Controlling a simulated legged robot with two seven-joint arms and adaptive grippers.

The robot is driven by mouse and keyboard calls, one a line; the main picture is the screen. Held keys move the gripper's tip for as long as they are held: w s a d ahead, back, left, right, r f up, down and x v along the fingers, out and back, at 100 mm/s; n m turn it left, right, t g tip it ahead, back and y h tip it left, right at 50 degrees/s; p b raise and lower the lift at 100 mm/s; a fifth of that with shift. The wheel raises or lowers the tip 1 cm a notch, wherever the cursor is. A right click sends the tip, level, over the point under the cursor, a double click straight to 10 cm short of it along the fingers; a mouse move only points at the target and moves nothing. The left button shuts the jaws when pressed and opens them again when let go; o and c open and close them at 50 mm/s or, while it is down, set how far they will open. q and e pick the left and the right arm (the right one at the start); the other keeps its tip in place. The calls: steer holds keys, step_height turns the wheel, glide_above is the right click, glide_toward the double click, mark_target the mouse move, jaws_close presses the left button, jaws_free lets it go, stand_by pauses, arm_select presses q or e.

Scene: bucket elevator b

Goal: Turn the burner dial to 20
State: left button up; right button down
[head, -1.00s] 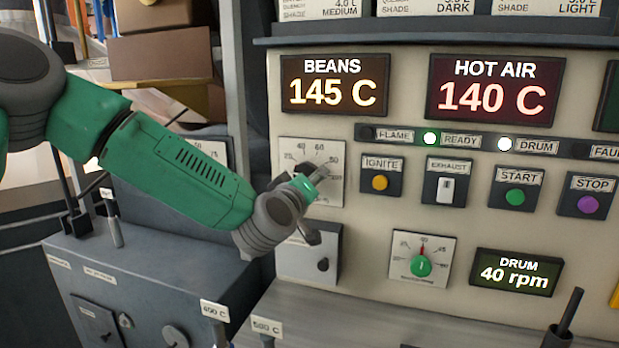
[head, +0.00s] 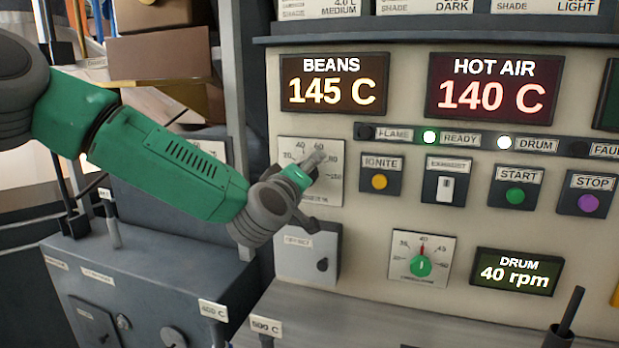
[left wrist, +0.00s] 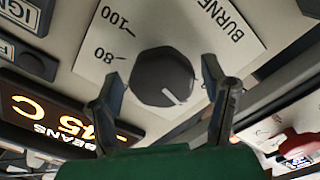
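The burner dial's dark round knob (left wrist: 163,78) sits on a white scale plate in the left wrist view, with 80 and 100 readable and part of the word BURNER. A short white pointer line on the knob points to the lower right there; the numbers on that side are hidden. The plate (head: 325,195) also shows in the head view, where my left gripper covers the knob. My left gripper (head: 310,188) is at the dial. Its two fingers (left wrist: 168,97) stand apart on either side of the knob, with visible gaps. My right gripper is not in view.
Right of the dial are the ignite button (head: 380,181), exhaust switch (head: 445,188) and start button (head: 515,195). Below are a grey box with a small knob (head: 322,264) and a green drum dial (head: 421,266). The displays (head: 334,84) above read 145 C and 140 C.

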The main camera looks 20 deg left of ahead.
arm_select(q)
steer(key=shift+s+a+f, duration=0.1)
steer(key=shift+s+f, duration=0.15)
steer(key=shift+f, duration=0.1)
steer(key=s, duration=1.1)
steer(key=shift+s+a, duration=0.3)
steer(key=shift+s, duration=0.05)
steer(key=shift+d, duration=0.1)
